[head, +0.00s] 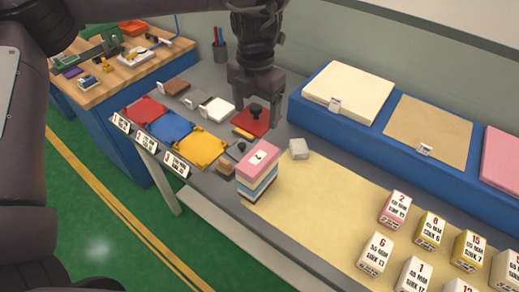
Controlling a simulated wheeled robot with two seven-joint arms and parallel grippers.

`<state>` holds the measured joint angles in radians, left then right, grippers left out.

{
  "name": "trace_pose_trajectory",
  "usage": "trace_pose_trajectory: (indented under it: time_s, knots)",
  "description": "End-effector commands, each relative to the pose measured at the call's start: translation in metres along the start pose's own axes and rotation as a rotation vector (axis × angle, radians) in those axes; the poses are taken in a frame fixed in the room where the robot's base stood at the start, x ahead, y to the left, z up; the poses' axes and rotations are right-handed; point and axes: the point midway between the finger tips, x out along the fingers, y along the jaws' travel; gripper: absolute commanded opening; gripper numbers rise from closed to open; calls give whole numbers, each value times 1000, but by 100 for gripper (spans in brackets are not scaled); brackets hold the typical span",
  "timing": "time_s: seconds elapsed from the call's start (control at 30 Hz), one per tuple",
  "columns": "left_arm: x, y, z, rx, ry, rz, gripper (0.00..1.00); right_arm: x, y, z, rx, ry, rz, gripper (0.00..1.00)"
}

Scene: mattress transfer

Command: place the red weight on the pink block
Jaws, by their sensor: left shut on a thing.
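My left gripper (256,105) points down over the back of the grey table, its fingers on either side of a black knob. It is shut on the knob of a flat red weight (247,125); whether the weight is clear of the table I cannot tell. A pink block (258,157) with a small white label tops an upright stack with pale and blue layers, in front and slightly right of the gripper. A larger pink slab (502,160) lies on the blue shelf at the right edge. My right gripper is out of view.
Red (145,111), blue (171,127) and yellow (200,149) mats lie left of the stack. A grey-white cube (299,149) stands near it. Several numbered boxes (394,208) stand at the right. The tan surface (330,205) between is clear. A wooden workbench (112,60) stands behind left.

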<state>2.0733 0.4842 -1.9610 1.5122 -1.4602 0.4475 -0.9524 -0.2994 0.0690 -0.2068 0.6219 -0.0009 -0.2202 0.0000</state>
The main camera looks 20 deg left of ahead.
Motion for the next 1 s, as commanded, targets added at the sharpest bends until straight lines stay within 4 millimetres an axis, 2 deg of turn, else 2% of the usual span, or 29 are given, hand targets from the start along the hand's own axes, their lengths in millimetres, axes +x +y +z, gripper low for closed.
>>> trace_pose_trajectory:
  time_s: [0.1,0.3,0.57,0.83,1.0]
  knots:
    - [33,-1,-1,-1,3,-5,37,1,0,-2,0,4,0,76]
    - [74,-1,0,-2,1,-3,37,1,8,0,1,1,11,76]
    - [93,0,0,-2,-2,-1,37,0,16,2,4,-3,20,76]
    - [124,0,0,-2,-1,1,37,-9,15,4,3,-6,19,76]
    - [126,0,1,-2,-4,1,37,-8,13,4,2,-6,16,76]
